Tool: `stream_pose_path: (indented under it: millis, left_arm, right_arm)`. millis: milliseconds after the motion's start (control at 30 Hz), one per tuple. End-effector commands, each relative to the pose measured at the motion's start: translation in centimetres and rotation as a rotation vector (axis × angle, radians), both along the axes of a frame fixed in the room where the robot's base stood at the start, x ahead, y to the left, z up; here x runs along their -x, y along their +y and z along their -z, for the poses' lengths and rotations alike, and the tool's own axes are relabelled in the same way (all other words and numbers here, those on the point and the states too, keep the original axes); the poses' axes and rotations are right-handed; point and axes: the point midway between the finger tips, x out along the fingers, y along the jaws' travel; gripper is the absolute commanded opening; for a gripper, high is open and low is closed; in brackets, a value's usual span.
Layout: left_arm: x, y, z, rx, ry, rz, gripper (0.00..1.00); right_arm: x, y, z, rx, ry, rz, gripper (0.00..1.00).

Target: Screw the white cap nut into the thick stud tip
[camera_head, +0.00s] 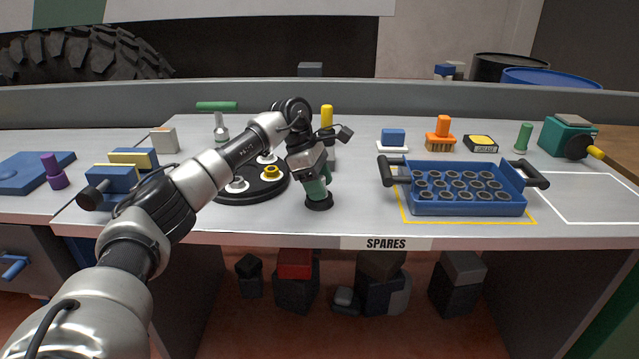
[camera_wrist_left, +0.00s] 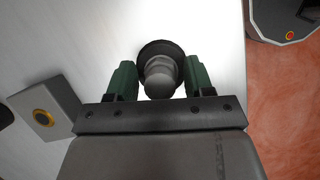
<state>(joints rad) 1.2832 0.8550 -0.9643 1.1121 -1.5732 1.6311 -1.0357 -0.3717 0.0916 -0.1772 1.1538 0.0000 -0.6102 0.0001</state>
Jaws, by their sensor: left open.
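My left gripper (camera_head: 318,190) points down at the table's front, right of a round black tray (camera_head: 225,194). In the left wrist view its two green fingers (camera_wrist_left: 158,80) are open on either side of a grey, round-topped piece (camera_wrist_left: 160,76). This piece stands on a black disc base (camera_head: 319,204), which rests on the table. I cannot tell whether it is the thick stud tip or a cap on it. Pale ring-shaped pieces (camera_head: 237,184) and a yellow one (camera_head: 272,172) sit on the tray; which is the white cap nut is unclear. My right gripper is not in view.
A blue crate (camera_head: 467,209) with several ringed holes stands to the right. A grey block (camera_wrist_left: 45,108) with a yellow ring is close behind the gripper. Blue and yellow blocks (camera_head: 133,159) stand left. The SPARES label (camera_head: 386,244) marks the front edge.

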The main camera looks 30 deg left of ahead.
Motion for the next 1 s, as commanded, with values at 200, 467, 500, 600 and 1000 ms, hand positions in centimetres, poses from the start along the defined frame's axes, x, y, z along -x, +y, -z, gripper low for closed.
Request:
stream_pose_path:
  millis: [200, 467, 500, 600, 1000]
  left_arm:
    - [0.1, 0.0, 0.0, -0.002, -0.001, -0.263, 0.52]
    - [0.0, -0.1, 0.0, -0.001, -0.003, -0.574, 0.52]
    - [0.0, 0.0, 0.0, -0.001, -0.003, -0.621, 0.52]
    - [0.0, 0.0, 0.0, -0.001, -0.002, -0.732, 0.52]
    - [0.0, 0.0, 0.0, 0.0, -0.001, -0.844, 0.51]
  right_arm:
    - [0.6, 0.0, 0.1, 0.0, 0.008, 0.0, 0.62]
    - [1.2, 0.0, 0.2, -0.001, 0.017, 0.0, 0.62]
    - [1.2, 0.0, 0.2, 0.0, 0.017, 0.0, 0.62]
    - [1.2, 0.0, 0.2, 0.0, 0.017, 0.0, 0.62]
    - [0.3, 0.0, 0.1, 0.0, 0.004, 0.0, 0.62]
